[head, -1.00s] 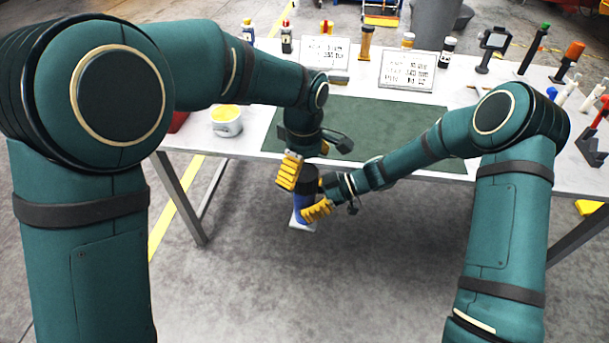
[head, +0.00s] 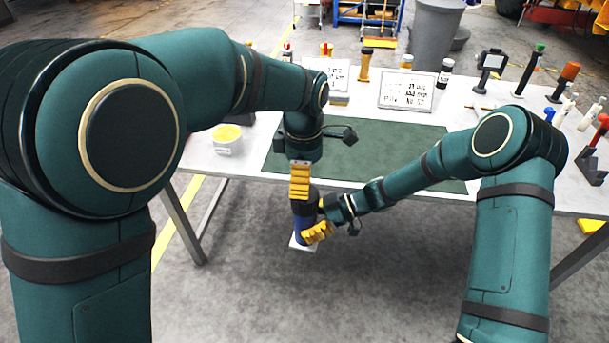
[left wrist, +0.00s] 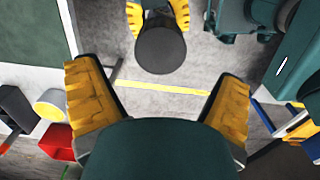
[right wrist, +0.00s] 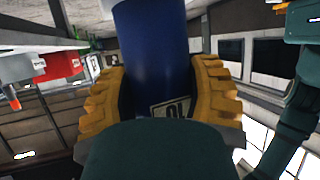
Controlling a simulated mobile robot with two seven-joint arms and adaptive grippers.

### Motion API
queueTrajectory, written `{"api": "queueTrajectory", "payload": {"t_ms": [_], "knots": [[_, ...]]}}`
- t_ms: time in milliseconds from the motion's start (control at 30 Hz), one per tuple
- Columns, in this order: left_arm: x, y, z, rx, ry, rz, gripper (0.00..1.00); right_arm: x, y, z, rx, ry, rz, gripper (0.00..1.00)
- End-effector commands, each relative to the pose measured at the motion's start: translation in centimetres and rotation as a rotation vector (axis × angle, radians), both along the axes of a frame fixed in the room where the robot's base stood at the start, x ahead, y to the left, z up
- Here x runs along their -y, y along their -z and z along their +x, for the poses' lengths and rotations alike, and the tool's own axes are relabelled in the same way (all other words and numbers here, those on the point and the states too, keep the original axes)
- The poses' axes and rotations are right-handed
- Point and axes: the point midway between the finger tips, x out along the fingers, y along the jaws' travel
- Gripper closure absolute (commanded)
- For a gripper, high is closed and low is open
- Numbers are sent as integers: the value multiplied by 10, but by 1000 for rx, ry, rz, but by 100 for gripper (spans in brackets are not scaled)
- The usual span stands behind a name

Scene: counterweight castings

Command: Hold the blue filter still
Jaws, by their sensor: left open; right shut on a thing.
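The blue filter (head: 302,228) is a blue cylinder with a dark upper end, held upright in front of the table's near edge. My right gripper (head: 318,232) is shut on its side. In the right wrist view the blue filter (right wrist: 158,55) stands between both yellow fingers, with part of a label showing. My left gripper (head: 300,184) is just above the filter. In the left wrist view its fingers are wide open and empty, and the filter's round black end (left wrist: 160,50) shows beyond them, apart from them. The filter's lower part is partly hidden in the head view.
The white table (head: 235,165) carries a green mat (head: 400,150). A tub with yellow contents (head: 228,142) stands at the left, sign plates (head: 408,90) and bottles at the back, and several upright tools at the right. Open floor lies under the filter.

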Motion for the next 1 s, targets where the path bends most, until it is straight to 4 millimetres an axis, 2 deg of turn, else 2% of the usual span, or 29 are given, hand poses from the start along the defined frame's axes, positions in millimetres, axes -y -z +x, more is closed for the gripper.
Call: {"api": "queueTrajectory", "payload": {"t_ms": [267, 700, 833, 1000], "knots": [[0, 4, 0, -1, 4, 0, 7, 0, -1, 0, 1, 0, 2, 100], [1, 63, 0, -2, 5, 1, 7, 0, -1, 0, 1, 0, 2, 100], [1, 75, 0, -2, 5, 1, 7, 0, -1, 0, 1, 0, 2, 100], [1, 80, 0, 0, 5, 0, 7, 0, -1, 0, 1, 0, 2, 100]]}}
